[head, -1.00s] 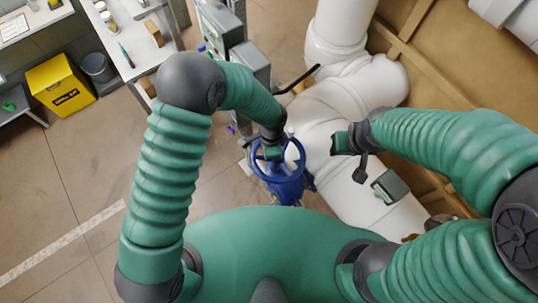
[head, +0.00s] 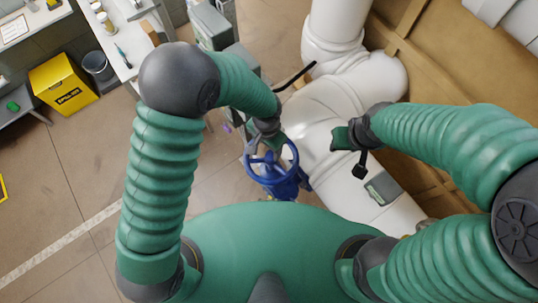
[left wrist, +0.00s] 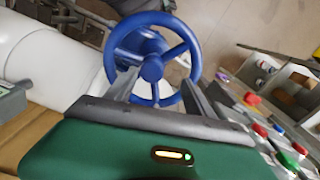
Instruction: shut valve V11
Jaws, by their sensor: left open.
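A blue valve handwheel (head: 271,178) sits on a blue valve body beside the white pipe, low in the middle of the head view. In the left wrist view the blue handwheel (left wrist: 152,67) shows its rim, spokes and hub. No valve label is readable. My left gripper (head: 271,146) is at the wheel's far edge. In the left wrist view its open fingers (left wrist: 158,92) point at the wheel, with the lower rim between or just beyond them; I cannot tell if they touch. My right gripper (head: 340,138) is to the right, over the white pipe, away from the wheel; its jaw state is unclear.
A large white pipe (head: 330,95) runs behind and right of the valve. A grey cabinet (head: 212,24) stands beyond my left arm. A yellow box (head: 62,85) and a grey bin (head: 98,66) stand at the left. Open floor (head: 50,185) lies left.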

